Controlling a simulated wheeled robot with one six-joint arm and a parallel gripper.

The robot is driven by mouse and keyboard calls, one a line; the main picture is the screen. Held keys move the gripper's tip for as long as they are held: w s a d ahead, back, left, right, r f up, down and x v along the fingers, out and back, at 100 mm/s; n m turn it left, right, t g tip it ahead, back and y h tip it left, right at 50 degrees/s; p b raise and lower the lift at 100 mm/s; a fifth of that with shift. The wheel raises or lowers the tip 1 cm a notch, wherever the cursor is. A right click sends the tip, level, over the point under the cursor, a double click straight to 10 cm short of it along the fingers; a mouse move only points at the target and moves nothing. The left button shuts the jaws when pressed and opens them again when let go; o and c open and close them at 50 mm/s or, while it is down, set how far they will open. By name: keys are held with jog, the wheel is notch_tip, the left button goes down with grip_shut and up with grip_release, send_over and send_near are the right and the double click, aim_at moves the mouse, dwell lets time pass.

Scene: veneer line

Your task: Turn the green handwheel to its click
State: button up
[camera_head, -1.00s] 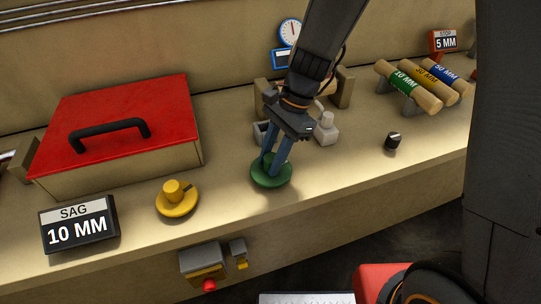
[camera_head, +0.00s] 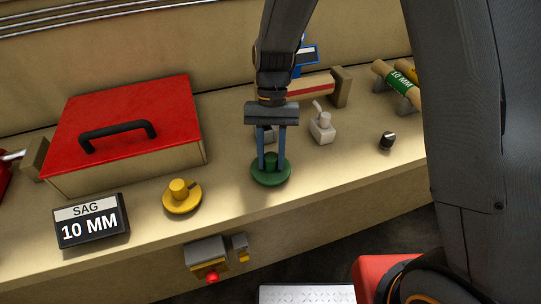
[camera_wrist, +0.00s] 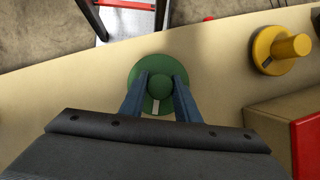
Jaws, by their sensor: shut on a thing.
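The green handwheel (camera_head: 271,174) lies on the front of the tan bench, right of the yellow handwheel. It is a round disc with a hub in its middle. My gripper (camera_head: 271,166) comes down from above, with its two blue fingers shut on the hub, one on each side. In the wrist view the green handwheel (camera_wrist: 150,88) shows between the fingertips (camera_wrist: 160,92), with a pale mark on its near side. The dark sign (camera_head: 91,223) reads "SAG 10 MM".
The yellow handwheel (camera_head: 182,195) stands close on the left. A red-lidded box (camera_head: 125,125) with a black handle is behind it. A white toggle (camera_head: 322,126) and a black knob (camera_head: 387,141) are to the right. A grey box with a red button (camera_head: 212,277) hangs on the bench front.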

jog(key=shift+n+h+p, duration=0.3)
jog(key=shift+n+h, duration=0.5)
jog(key=shift+n, duration=1.2)
jog(key=o, duration=1)
jog(key=shift+o, duration=0.2)
jog(key=b+v, duration=0.2)
jog(key=v, duration=0.5)
jog(key=shift+r, duration=0.4)
jog(key=shift+a, duration=0.1)
